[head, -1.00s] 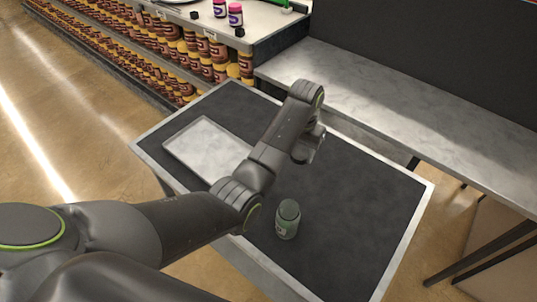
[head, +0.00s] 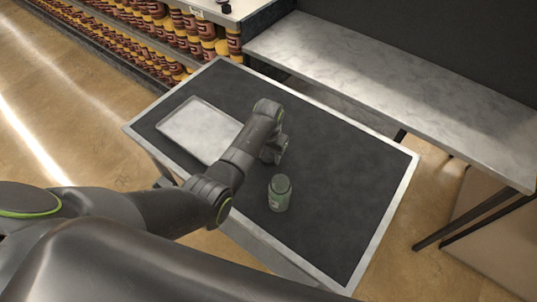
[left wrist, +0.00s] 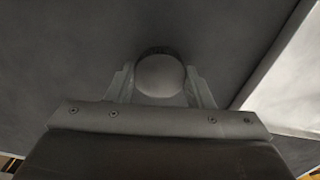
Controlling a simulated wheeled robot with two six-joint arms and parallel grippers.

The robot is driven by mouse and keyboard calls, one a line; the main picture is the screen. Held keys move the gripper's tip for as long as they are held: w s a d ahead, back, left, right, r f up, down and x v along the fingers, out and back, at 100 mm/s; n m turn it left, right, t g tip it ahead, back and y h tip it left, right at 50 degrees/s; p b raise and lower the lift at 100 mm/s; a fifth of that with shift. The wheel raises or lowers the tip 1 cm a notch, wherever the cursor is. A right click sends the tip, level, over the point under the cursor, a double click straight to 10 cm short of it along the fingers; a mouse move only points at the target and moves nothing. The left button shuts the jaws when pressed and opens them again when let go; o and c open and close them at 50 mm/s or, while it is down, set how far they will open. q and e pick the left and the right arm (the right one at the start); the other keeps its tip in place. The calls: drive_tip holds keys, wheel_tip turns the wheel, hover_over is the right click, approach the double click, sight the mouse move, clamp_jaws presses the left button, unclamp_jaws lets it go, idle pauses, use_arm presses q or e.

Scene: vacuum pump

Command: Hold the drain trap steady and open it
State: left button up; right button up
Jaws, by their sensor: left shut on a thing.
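My right gripper is out of view.
A pale flat tray (head: 185,128) lies on the left of the dark-topped table (head: 335,180); my left forearm crosses beside it. The table's right half is clear. A grey counter (head: 390,95) runs behind, and shelves of brown jars (head: 160,30) stand at the back left.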

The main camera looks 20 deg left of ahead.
use_arm(q)
drive_tip(key=shift+a+f, duration=0.1)
drive_tip(key=shift+f, duration=0.4)
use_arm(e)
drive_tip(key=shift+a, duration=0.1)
use_arm(q)
drive_tip(key=o, duration=1.1)
drive_tip(key=shift+f, duration=0.1)
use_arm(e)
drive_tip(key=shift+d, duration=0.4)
